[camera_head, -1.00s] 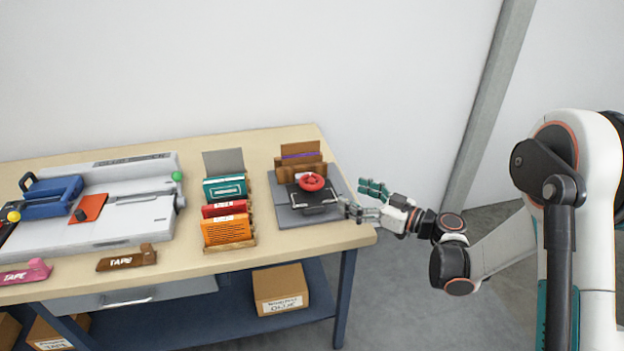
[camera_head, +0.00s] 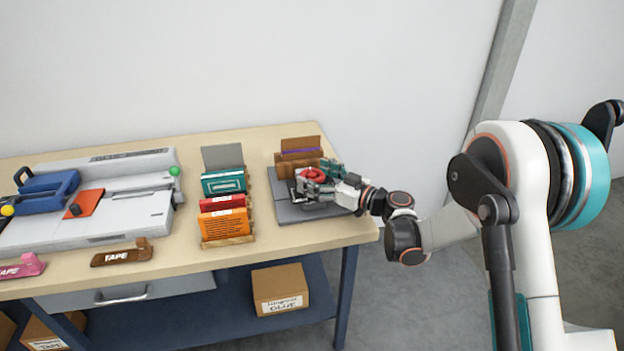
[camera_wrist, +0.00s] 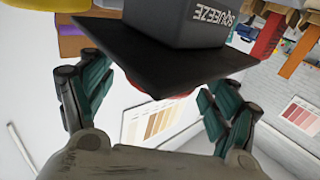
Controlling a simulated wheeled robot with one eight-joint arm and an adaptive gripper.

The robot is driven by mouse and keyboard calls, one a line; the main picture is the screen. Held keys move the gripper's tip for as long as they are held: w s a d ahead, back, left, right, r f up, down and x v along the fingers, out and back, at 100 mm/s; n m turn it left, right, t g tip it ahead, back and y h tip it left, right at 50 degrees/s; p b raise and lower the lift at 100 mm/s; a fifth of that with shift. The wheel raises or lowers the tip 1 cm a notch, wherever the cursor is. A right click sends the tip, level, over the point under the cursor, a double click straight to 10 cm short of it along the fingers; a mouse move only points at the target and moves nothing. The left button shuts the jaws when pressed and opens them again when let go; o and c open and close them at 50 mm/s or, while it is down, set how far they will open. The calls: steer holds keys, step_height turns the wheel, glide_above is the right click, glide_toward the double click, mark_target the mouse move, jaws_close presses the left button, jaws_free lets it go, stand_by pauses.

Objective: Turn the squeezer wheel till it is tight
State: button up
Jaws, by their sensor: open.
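The red squeezer wheel (camera_head: 312,174) sits on top of the squeezer, on a grey base (camera_head: 290,212) at the right end of the bench. My gripper (camera_head: 320,177) is at the wheel, with its fingers spread to either side of it. In the wrist view my open fingers (camera_wrist: 150,88) flank the squeezer's black plate (camera_wrist: 190,62), and only a sliver of the red wheel (camera_wrist: 148,95) shows past the plate's edge. A grey block (camera_wrist: 190,20) marked SQUEEZE shows beyond it. I cannot tell whether the fingers touch the wheel.
A wooden holder (camera_head: 299,157) stands just behind the squeezer. A rack of teal, red and orange packs (camera_head: 226,226) stands to its left. A large grey machine (camera_head: 120,222) and a brown tape dispenser (camera_head: 121,257) are farther left. Bare bench top lies between.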

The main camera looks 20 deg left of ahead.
steer(key=shift+w+a, duration=0.2)
steer(key=shift+a, duration=0.4)
steer(key=c, duration=1.1)
